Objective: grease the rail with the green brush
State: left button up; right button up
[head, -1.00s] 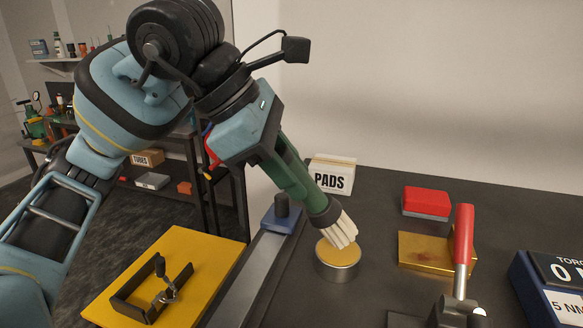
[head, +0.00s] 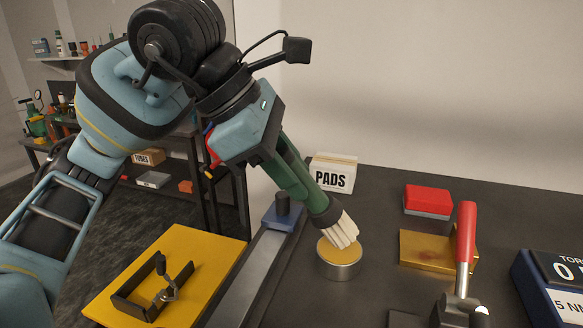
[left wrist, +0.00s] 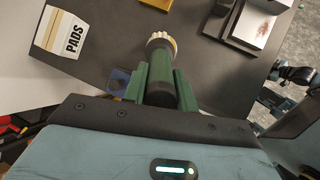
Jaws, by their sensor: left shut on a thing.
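My left gripper (head: 283,165) is shut on the green brush (head: 318,207), which tilts down to the right. Its pale bristles are over the round tin (head: 338,269) of yellow grease, low at its surface; I cannot tell whether they touch it. The rail (head: 248,275) is a long grey metal bar left of the tin, with a blue block (head: 281,216) and dark knob at its far end. My right gripper is not in view.
A yellow board with a black bracket (head: 125,303) lies left of the rail. A PADS box (head: 333,176) stands behind the tin. A red block (head: 427,200), a brass-coloured plate (head: 425,248), a red-handled clamp (head: 465,232) and a blue torque display (head: 540,285) stand right.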

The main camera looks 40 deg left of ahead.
pick_arm(q)
jog(key=shift+f+b, duration=0.35)
jog(key=shift+f, duration=0.25)
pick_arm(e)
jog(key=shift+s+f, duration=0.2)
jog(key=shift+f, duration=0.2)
pick_arm(q)
jog(key=shift+f, duration=0.15)
dwell(1.4)
